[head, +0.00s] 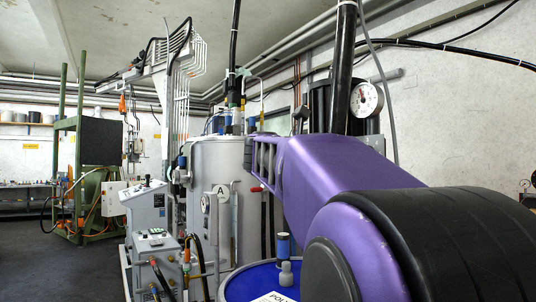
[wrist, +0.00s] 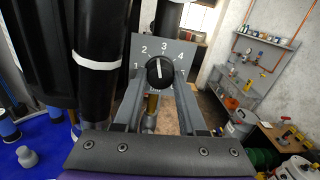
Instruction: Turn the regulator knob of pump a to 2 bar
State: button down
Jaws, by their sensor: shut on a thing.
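The black round regulator knob (wrist: 160,73) sits on a grey plate (wrist: 140,42) with white numbers around it in the wrist view. The knob's white line points nearly straight up, between the 2 and the 3; the exact reading is hard to tell. My gripper (wrist: 160,80) has one grey finger on each side of the knob and is shut on it. In the head view my purple arm hides the knob and the gripper. A round white gauge (head: 366,99) shows above my arm; its reading is too small to tell.
A thick black pipe (wrist: 101,60) with a white band stands close left of my gripper. A blue drum top (head: 252,282) lies below. A grey tank (head: 212,160) marked A stands behind. Shelves (wrist: 250,75) and a workbench (wrist: 285,133) are farther off to the right.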

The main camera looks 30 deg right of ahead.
jog(key=n+p, duration=0.1)
jog(key=n, duration=0.4)
jog(key=shift+n+p, duration=0.3)
dwell(0.4)
jog(key=shift+c, duration=2.4)
grip_release()
jog(key=shift+a, duration=0.1)
